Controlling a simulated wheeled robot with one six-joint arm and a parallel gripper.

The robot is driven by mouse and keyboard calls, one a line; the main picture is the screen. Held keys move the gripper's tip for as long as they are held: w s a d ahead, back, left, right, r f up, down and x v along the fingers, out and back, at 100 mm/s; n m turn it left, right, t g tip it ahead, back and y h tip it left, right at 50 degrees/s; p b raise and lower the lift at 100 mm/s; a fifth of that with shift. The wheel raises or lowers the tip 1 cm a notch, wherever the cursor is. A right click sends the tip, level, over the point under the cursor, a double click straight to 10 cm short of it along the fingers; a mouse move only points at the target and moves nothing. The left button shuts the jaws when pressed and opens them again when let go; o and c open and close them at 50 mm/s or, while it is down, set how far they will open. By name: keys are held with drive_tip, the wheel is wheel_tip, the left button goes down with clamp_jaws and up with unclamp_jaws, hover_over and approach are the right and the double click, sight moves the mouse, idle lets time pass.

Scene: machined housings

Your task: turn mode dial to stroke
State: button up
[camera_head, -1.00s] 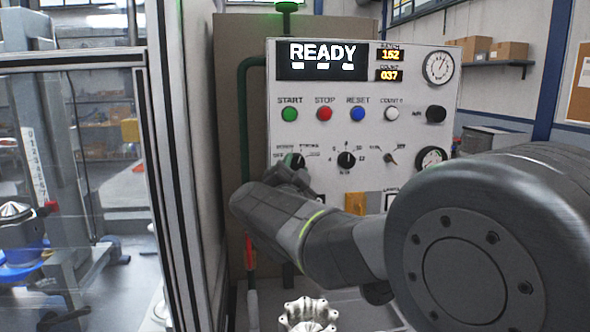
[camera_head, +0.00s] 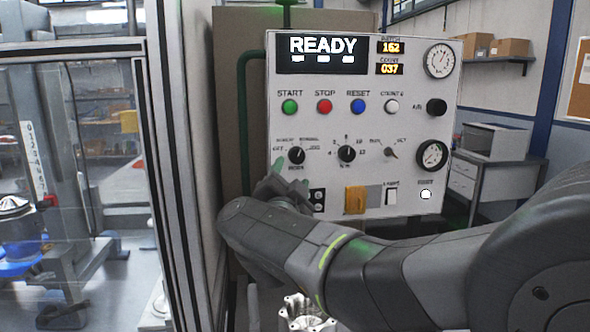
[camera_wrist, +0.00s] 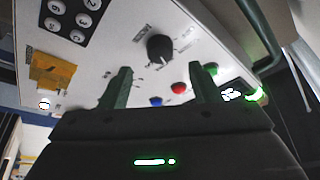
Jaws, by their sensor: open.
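The mode dial (camera_head: 297,155) is a black round knob at the left of the lower dial row on the white control panel (camera_head: 420,95). Its surrounding labels are too blurred to read surely, and I cannot tell which mark it points to. My gripper (camera_head: 290,176) is just below the dial in the head view, open and apart from it. In the wrist view a black knob (camera_wrist: 160,48) shows beyond and between the two spread fingers of my gripper (camera_wrist: 160,80), with nothing held.
A numbered dial (camera_head: 346,153) and a small switch (camera_head: 391,152) sit to the right. Green, red, blue and white buttons are above. A keypad (camera_head: 317,198) and a yellow cover (camera_head: 355,200) are below. A shiny metal housing (camera_head: 305,315) stands beneath my arm.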

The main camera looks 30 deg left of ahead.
sight(296, 159)
drive_tip(key=v, duration=0.7)
drive_tip(key=shift+s+b, duration=0.25)
drive_tip(key=shift+b, duration=0.1)
drive_tip(key=shift+d, duration=0.1)
drive_tip(key=p+x, duration=0.2)
drive_tip(key=x, duration=1.2)
drive_tip(key=shift+f, duration=0.1)
